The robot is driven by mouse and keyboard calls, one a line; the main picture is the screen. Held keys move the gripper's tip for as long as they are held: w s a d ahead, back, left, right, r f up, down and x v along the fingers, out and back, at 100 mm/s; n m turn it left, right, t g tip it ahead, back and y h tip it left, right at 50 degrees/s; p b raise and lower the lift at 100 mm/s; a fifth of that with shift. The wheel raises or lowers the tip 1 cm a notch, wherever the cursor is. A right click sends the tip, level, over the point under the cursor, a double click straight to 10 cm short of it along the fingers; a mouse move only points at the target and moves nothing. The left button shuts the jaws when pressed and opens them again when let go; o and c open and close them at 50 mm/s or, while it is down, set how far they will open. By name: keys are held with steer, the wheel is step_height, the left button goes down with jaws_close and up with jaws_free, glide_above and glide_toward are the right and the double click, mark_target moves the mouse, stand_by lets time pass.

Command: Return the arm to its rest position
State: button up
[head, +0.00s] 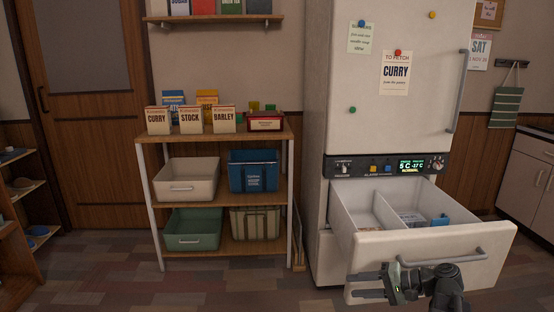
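My gripper (368,285) is at the lower right of the head view, in front of the open lower drawer (484,247) of the fridge. Its two fingers point left and stand apart, with nothing visible between them. My arm comes up from the bottom edge, bent, and overlaps the lower part of the drawer front. I cannot tell whether the gripper touches the drawer front.
The drawer juts out and holds a blue item (440,220) and a few things in divided compartments. The fridge (330,120) stands behind. A shelf rack (147,200) with boxes and bins is left. The floor (200,285) at front left is clear.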

steer(key=s+a+f+n+g+h+p, duration=0.1)
steer(key=s+a+f+n+g+h, duration=0.25)
steer(key=a+f, duration=0.4)
steer(key=s+a+f+n+g+h, duration=0.2)
steer(key=a+f+n+g+h, duration=0.15)
steer(key=a, duration=0.75)
steer(key=d+t+h+p, duration=0.1)
steer(key=d+h+p, duration=0.1)
steer(key=d+h, duration=0.45)
step_height(320, 180, up, 37)
steer(key=d+y+p, duration=0.1)
steer(key=p, duration=3.5)
steer(key=shift+w+d+f+y, duration=0.15)
steer(key=shift+w+y, duration=0.15)
steer(key=shift+y, duration=0.05)
